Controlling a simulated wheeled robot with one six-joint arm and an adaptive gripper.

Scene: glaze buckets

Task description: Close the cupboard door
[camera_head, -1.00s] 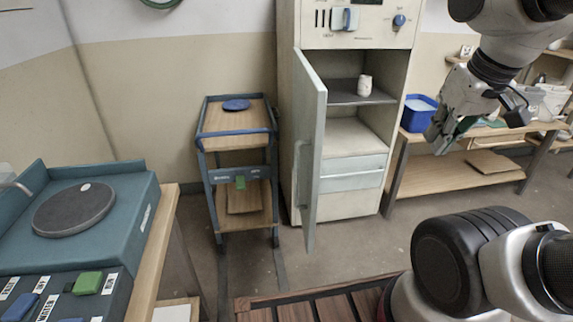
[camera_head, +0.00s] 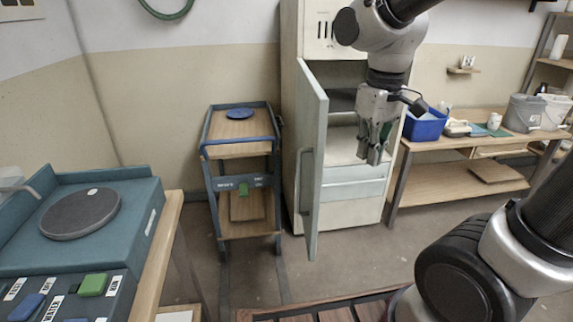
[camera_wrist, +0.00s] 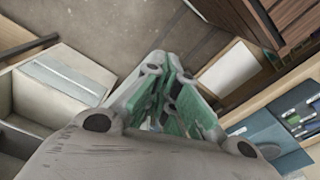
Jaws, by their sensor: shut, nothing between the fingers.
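The cupboard door (camera_head: 312,150) is pale grey-green and stands wide open, hinged on the left of the tall cupboard (camera_head: 292,120). Its bar handle (camera_head: 303,174) is on the face turned left. My gripper (camera_head: 374,160) is shut and empty. It points down in front of the open cupboard, to the right of the door and apart from it in the picture. The wrist view shows the green-lined fingers (camera_wrist: 180,110) and the cupboard's drawer front (camera_wrist: 66,80) at left. My arm hides part of the upper cupboard and its shelf.
A trolley (camera_head: 240,150) with a blue plate (camera_head: 240,113) stands left of the cupboard. A workbench (camera_head: 470,145) with a blue tub (camera_head: 424,125) and grey buckets (camera_head: 523,112) stands right. The floor before the cupboard is clear.

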